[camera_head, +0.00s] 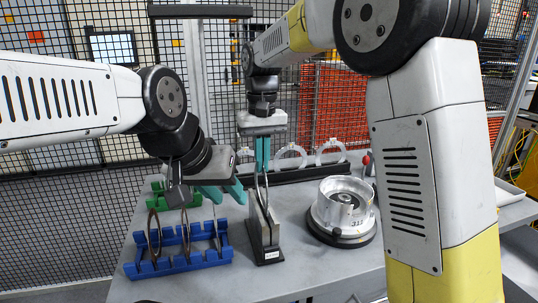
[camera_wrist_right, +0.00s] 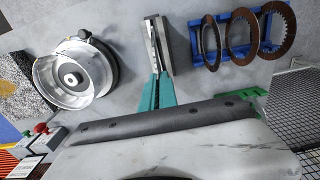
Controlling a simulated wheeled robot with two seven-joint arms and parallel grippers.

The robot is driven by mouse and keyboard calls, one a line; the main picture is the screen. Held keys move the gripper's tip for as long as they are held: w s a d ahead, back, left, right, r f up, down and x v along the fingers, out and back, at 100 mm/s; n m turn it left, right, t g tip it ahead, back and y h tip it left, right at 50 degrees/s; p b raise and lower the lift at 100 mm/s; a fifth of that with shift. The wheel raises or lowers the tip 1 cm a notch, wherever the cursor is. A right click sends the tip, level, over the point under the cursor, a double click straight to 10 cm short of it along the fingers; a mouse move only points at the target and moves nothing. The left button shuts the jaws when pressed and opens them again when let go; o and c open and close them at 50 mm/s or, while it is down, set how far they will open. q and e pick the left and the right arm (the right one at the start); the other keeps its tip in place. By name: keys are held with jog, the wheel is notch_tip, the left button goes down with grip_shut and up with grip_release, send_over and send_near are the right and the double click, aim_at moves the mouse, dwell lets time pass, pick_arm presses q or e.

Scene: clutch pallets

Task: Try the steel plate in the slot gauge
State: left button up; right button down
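The slot gauge (camera_head: 265,240) is a grey upright block with a white label, standing mid-table. It also shows in the wrist view (camera_wrist_right: 166,38). My right gripper (camera_head: 262,168) is above it, teal fingers pointing down and closed together on the top of the thin steel plate (camera_head: 261,190). In the wrist view the plate (camera_wrist_right: 151,45) is edge-on along the gauge, its lower part appearing to be in the slot; how deep is hidden. My left gripper (camera_head: 223,192) is open and empty, left of the gauge and above the blue rack.
The blue rack (camera_head: 180,263) holds several upright ring plates, some brown. A green rack (camera_head: 158,202) stands behind it. Right of the gauge is a round metal drum (camera_head: 345,208) on a black base. A dark rail (camera_head: 300,174) with white rings lies behind. Bare table lies in front of the gauge.

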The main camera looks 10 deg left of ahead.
jog(key=shift+s+f, duration=0.1)
jog(key=shift+f, duration=1.15)
jog(key=shift+r, duration=1.35)
jog(key=c, duration=1.6)
grip_release()
jog(key=shift+r, duration=0.1)
jog(key=shift+r, duration=3.9)
jog(key=shift+d, duration=0.1)
